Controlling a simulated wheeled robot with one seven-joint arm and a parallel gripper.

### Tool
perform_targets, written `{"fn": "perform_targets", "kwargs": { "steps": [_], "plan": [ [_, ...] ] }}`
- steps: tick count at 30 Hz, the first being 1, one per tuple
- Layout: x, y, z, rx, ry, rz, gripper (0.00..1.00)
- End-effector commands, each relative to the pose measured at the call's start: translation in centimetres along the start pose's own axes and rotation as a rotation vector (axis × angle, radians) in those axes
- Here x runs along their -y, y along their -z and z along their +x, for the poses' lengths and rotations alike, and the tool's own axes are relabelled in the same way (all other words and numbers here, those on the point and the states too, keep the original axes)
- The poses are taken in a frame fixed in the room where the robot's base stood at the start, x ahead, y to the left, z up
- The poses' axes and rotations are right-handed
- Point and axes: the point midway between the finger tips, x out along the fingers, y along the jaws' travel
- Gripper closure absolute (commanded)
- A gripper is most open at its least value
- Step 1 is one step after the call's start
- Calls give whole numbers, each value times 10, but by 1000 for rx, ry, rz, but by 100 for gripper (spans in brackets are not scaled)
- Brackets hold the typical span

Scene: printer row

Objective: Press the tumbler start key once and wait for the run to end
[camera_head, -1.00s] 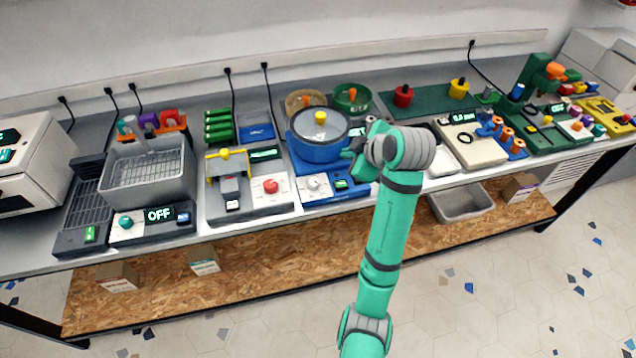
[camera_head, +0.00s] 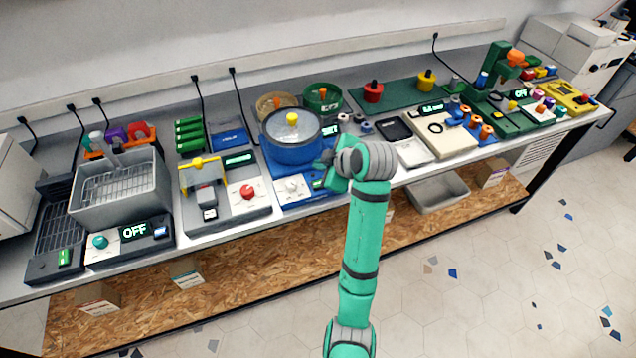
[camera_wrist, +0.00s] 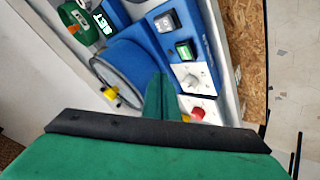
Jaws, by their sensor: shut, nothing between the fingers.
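A blue unit with a round lidded drum (camera_head: 290,148), which looks like the tumbler, stands mid-bench. The drum also shows in the wrist view (camera_wrist: 128,72). The unit's small display (camera_head: 330,130) reads "SET". Its front has a green-lit key (camera_wrist: 185,50), a grey-white key (camera_wrist: 165,22) and a grey knob (camera_wrist: 190,80) on a white plate; which key is start cannot be read. My gripper (camera_head: 327,161) is shut and empty above the unit's right front. In the wrist view its fingertips (camera_wrist: 160,78) appear between drum and keys; contact cannot be told.
Left stand a grey unit with a red knob (camera_head: 247,191) and a wire-basket basin (camera_head: 120,195), its display reading "OFF". Right are a white tray (camera_head: 413,153) and a beige unit (camera_head: 450,140). Free floor lies in front.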

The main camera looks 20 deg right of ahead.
Motion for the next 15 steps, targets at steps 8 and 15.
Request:
{"fn": "perform_targets", "kwargs": {
  "steps": [8,15],
  "plan": [
    [16,-16,22,1,1,1,100],
    [21,-22,29,1,0,0,100]
  ]
}}
